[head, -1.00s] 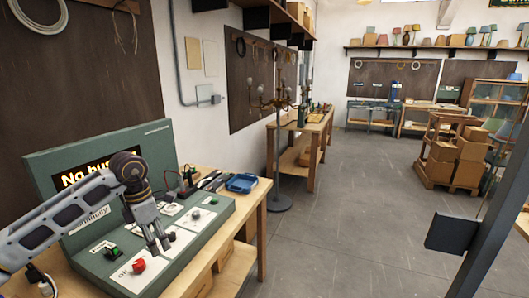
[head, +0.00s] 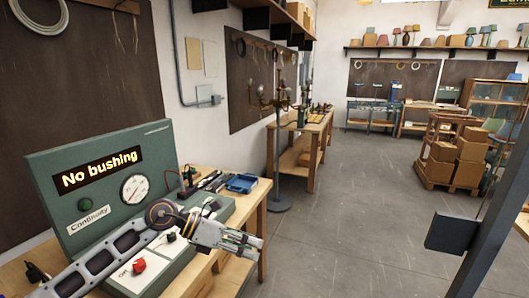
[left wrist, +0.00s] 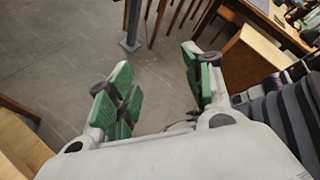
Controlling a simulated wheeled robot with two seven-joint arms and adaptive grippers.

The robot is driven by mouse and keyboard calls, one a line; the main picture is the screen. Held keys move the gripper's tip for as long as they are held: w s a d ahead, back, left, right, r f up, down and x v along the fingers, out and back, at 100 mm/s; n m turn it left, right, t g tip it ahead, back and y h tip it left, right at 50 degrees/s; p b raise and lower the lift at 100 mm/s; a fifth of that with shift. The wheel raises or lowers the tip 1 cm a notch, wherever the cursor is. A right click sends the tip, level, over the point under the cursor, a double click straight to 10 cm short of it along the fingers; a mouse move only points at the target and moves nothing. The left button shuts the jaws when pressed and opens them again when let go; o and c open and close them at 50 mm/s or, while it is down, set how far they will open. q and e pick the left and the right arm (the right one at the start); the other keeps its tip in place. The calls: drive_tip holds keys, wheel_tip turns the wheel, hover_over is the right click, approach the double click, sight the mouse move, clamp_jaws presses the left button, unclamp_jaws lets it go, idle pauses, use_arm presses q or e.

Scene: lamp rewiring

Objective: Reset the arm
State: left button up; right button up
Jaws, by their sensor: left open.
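My left arm comes in from the lower left of the head view and reaches across the green test panel (head: 100,170). My left gripper (head: 245,243) is past the panel's right side, near the bench's front edge. In the left wrist view its green-padded fingers (left wrist: 158,95) are spread apart with only grey floor between them, so it is open and empty. The panel shows a lit "No bushing" sign (head: 99,170), a dial (head: 134,189), a "Continuity" label (head: 88,220) and a red knob (head: 138,265). My right gripper is not in view.
A lamp stand (head: 279,150) rises beyond the bench. Pallets with cardboard boxes (head: 455,158) stand farther right. The grey floor (head: 350,210) between is open.

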use_arm(q)
drive_tip(key=w+d+r+n+t+h, duration=0.1)
drive_tip(key=d+r+n+t+h, duration=0.2)
drive_tip(key=r+n+t+h, duration=0.6)
drive_tip(key=w+a+f+n+t+y, duration=0.2)
drive_tip(key=a+f+n+t+y, duration=0.25)
drive_tip(key=a+n+y, duration=0.55)
drive_tip(key=w+a+f+n+t+y, duration=0.3)
drive_tip(key=n+t+y, duration=0.35)
drive_tip(key=n, duration=0.85)
drive_tip(key=s+a+f+n+g+y, duration=0.3)
drive_tip(key=a+f+n+g+y, duration=0.2)
drive_tip(key=f, duration=0.5)
drive_tip(key=s+a+f+n+g, duration=0.1)
drive_tip(key=s+f+n+g, duration=0.2)
drive_tip(key=s+f+g, duration=0.55)
drive_tip(key=s+a+f+n+g, duration=0.2)
drive_tip(key=s+f+g, duration=0.2)
drive_tip(key=s+f, duration=1.05)
drive_tip(key=f, duration=1.3)
drive_tip(key=s+f, duration=0.2)
drive_tip(key=f, duration=1.3)
drive_tip(key=s+a+f+g, duration=0.1)
drive_tip(key=s+a+f, duration=0.2)
drive_tip(key=s+f, duration=0.7)
drive_tip(key=s+a+f+g, duration=0.1)
drive_tip(key=s+a+f, duration=0.2)
drive_tip(key=s+f, duration=0.7)
drive_tip(key=shift+s+m, duration=0.3)
drive_tip(key=shift+s, duration=0.85)
